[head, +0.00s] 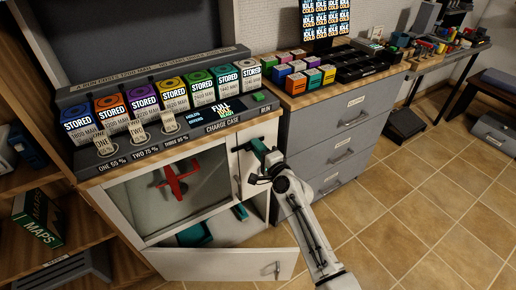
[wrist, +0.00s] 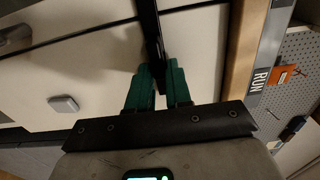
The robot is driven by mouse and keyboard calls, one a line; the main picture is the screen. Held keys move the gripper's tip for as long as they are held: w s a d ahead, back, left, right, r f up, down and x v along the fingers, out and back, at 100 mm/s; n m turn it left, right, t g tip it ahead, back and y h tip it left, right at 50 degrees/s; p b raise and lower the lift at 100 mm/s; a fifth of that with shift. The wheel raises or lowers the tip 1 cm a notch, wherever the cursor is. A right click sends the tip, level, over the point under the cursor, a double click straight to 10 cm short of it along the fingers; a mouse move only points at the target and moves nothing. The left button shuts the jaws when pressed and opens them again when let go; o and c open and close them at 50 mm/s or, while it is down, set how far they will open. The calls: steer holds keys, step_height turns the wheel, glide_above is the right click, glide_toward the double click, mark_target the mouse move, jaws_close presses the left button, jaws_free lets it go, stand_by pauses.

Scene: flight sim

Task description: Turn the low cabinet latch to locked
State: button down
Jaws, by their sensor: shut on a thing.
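My gripper (head: 258,150) is at the upper right front of the white cabinet (head: 125,205), just under the charge case counter. In the wrist view its green fingers (wrist: 160,85) are shut on a dark bar (wrist: 148,25) that runs up out of the picture. I cannot tell whether this bar is the latch, or which way it is turned. A low white door (head: 225,263) of the cabinet stands open toward the front, with a small handle (head: 277,268) on its face. Teal things (head: 195,234) show inside the opening.
The charge case (head: 170,138) with several stored boxes stands on the counter above. A grey drawer unit (head: 340,125) stands close on the right. A wooden shelf (head: 25,180) is on the left.

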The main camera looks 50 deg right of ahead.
steer(key=shift+f, duration=0.1)
steer(key=c, duration=1.1)
jaws_free()
steer(key=v, duration=1)
steer(key=shift+s, duration=0.4)
